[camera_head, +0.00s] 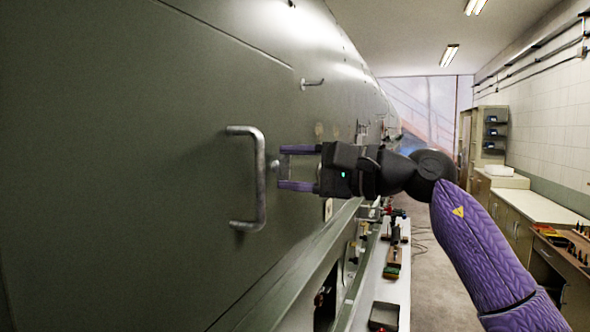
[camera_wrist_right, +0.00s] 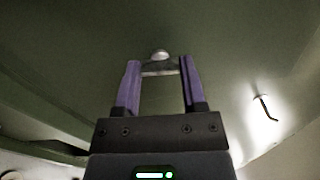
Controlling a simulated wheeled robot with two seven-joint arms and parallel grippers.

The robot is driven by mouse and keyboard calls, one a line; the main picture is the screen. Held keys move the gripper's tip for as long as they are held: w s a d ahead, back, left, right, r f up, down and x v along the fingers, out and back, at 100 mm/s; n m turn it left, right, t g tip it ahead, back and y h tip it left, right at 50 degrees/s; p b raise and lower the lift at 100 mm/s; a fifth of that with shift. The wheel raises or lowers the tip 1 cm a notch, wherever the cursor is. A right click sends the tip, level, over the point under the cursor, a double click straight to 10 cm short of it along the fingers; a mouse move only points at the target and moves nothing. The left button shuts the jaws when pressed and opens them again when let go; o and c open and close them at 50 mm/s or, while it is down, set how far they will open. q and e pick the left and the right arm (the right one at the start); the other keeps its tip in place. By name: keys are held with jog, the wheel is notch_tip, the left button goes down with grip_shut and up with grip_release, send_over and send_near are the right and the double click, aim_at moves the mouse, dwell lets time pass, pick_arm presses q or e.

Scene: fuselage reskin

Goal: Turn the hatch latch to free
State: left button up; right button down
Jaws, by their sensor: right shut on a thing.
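The hatch latch (camera_wrist_right: 158,69) is a small metal bar with a rounded knob, on the green fuselage skin. In the right wrist view it spans the gap between the two purple fingers. My right gripper (camera_head: 280,167) reaches the skin from the right, its fingers one above the other in the head view, and is shut on the latch. Only the knob end of the latch (camera_head: 274,164) shows in the head view. A large metal grab handle (camera_head: 261,185) is just left of the fingertips, apart from them as far as I can tell. My left gripper is not in view.
A smaller handle (camera_head: 313,83) sticks out of the skin above my right gripper. A narrow bench (camera_head: 398,285) with tools and trays runs below, beside the fuselage.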

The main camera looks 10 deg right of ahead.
jog(key=shift+n, duration=0.9)
jog(key=shift+c, duration=0.8)
grip_release()
jog(key=b+v, duration=0.4)
jog(key=v, duration=0.6)
